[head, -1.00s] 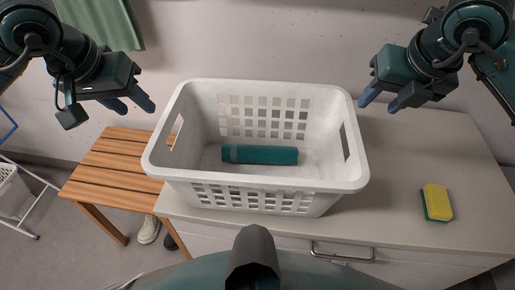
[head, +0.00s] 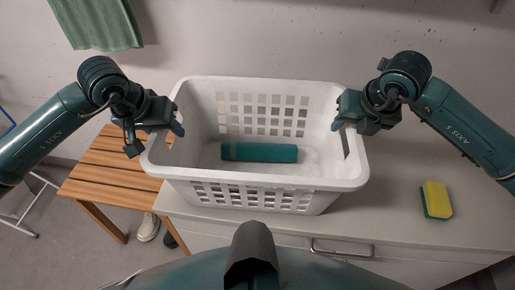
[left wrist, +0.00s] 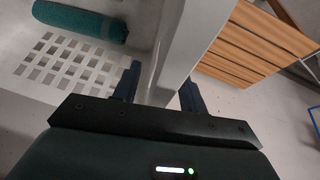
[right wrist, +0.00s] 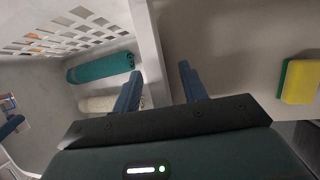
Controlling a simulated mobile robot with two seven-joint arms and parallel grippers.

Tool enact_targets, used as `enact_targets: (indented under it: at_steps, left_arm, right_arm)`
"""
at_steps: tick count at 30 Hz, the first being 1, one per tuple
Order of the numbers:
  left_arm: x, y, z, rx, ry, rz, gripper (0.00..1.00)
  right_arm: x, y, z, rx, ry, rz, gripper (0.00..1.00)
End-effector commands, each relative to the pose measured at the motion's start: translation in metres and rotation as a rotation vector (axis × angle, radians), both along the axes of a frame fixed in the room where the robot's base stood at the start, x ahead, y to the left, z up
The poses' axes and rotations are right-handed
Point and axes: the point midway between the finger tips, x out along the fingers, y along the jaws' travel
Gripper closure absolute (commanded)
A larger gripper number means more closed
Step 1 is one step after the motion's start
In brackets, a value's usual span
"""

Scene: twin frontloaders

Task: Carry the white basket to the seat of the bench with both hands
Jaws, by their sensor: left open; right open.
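The white basket (head: 255,185) stands upright on the counter, its left end over the counter's left edge. A rolled teal towel (head: 259,152) lies inside it; the right wrist view also shows a cream roll (right wrist: 112,103) in it. My left gripper (head: 172,130) is open at the basket's left end wall; in the left wrist view its fingers (left wrist: 158,88) sit on either side of the rim. My right gripper (head: 343,118) is open at the right end wall, with its fingers (right wrist: 160,88) on either side of the rim. The slatted wooden bench (head: 108,172) stands left of the counter.
A yellow and green sponge (head: 436,200) lies on the counter (head: 400,195), right of the basket. A drawer handle (head: 342,252) is on the counter's front. Shoes (head: 149,228) are under the bench. A green cloth (head: 97,22) hangs on the wall. The bench seat looks clear.

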Motion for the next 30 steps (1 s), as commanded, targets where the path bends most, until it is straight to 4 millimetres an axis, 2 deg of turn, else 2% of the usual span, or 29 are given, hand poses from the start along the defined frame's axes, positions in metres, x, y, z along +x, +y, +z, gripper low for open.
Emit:
enact_targets:
  at_steps: [9, 25, 30]
  left_arm:
    - [0.0008, -0.0004, -0.0019, 0.0, 0.0, 0.0, 0.58]
    - [0.0007, -0.0003, -0.0015, 0.0, 0.0, 0.0, 1.0]
    - [0.0008, -0.0002, -0.0014, 0.0, 0.0, 0.0, 1.0]
  right_arm:
    - [0.0008, 0.0002, -0.0021, 0.0, 0.0, 0.0, 0.57]
    - [0.0007, -0.0001, -0.0015, 0.0, 0.0, 0.0, 1.0]
    - [0.0008, -0.0001, -0.0014, 0.0, 0.0, 0.0, 1.0]
